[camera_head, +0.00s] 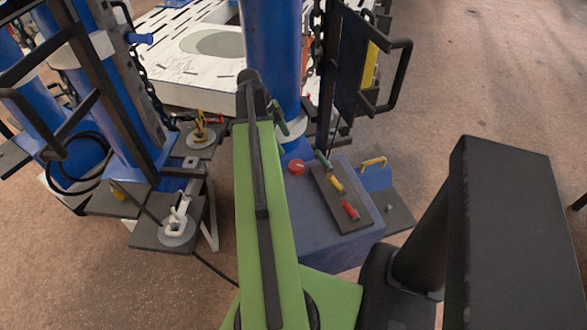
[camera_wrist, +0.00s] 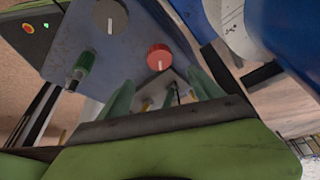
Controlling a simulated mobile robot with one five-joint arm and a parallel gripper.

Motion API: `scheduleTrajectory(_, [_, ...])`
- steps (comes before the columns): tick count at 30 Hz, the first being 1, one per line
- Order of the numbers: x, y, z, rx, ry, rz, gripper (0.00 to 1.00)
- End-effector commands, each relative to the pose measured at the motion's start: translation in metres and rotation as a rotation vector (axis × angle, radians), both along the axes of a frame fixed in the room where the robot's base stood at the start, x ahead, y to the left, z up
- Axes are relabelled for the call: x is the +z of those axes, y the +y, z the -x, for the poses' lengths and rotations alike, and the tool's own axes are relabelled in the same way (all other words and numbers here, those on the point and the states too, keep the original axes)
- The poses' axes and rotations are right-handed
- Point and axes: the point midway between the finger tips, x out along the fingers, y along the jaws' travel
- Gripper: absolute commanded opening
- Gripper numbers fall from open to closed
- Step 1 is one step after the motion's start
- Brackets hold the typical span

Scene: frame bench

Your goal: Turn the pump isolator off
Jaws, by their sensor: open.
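A red round knob (camera_head: 296,167) with a pale pointer line sits on top of the blue-grey box (camera_head: 335,245). It shows larger in the wrist view (camera_wrist: 159,57), with a dark grey knob (camera_wrist: 110,16) to its upper left. A green-handled lever (camera_wrist: 83,65) lies left of the red knob there. No readable label shows which control is the pump isolator. My gripper (camera_wrist: 162,90) is open, its green fingers spread below the red knob in the picture, touching nothing that I can see. In the head view, its green fingertips (camera_head: 280,118) show above the red knob.
A dark plate (camera_head: 325,196) on the box carries green, yellow and red handles. A blue block with a yellow handle (camera_head: 374,162) stands at its right. A blue column (camera_head: 270,60) and a black-handled panel (camera_head: 362,65) rise behind. Open floor (camera_head: 500,80) lies right.

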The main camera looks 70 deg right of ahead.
Motion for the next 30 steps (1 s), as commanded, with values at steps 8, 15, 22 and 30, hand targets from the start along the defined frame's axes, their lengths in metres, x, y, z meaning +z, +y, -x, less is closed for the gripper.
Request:
scheduleTrajectory(8, [-0.069,-0.002,0.021,0.004,-0.001,0.0,0.76])
scheduleTrajectory(15, [-0.107,-0.005,0.037,0.006,-0.001,-0.001,0.76])
scheduleTrajectory(22, [-0.118,-0.006,0.044,0.006,-0.001,-0.001,0.76])
scheduleTrajectory(30, [-0.117,-0.006,0.044,0.007,-0.001,-0.001,0.74])
